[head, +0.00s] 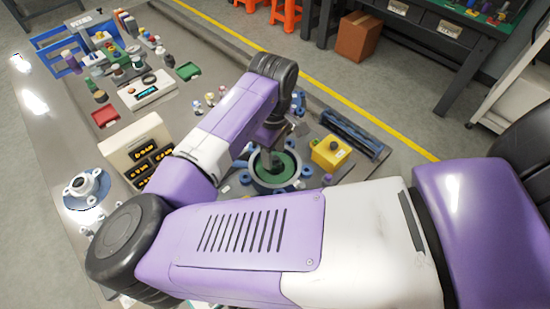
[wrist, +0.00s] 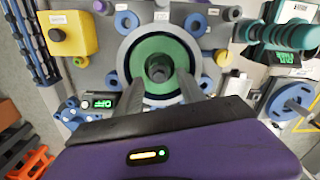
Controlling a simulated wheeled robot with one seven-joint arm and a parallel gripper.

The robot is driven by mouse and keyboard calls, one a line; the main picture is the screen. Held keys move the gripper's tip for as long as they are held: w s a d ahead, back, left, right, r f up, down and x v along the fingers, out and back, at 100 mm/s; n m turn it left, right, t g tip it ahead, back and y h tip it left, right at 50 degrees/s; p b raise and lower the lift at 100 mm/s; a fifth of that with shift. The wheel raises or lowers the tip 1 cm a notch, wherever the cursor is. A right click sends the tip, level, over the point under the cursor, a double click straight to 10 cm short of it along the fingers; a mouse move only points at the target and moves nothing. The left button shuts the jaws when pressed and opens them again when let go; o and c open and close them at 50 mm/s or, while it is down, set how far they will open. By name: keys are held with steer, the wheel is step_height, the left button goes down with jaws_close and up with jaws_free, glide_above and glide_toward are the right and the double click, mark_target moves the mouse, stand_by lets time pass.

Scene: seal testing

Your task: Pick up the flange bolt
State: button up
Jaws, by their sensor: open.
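A dark round stub (wrist: 158,69) stands at the middle of a green disc (wrist: 138,57), which sits inside a grey metal ring (wrist: 123,84). It could be the flange bolt, but I cannot tell for sure. My gripper (wrist: 162,80) is open, with its two fingers pointing at the disc, one on each side of the stub. I cannot tell whether they touch it. In the head view my gripper (head: 270,158) is over the green disc (head: 286,169), and my arm hides part of the bench around it.
Several blue rings and small parts lie around the metal ring. A yellow box (head: 331,153) stands to its right, beside a dark rack (head: 353,134). A metal flange (head: 85,187) and a cream panel (head: 135,146) stand at the left. The bench is crowded.

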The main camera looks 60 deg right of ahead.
steer(key=shift+f, duration=0.2)
jaws_close()
stand_by(0.4)
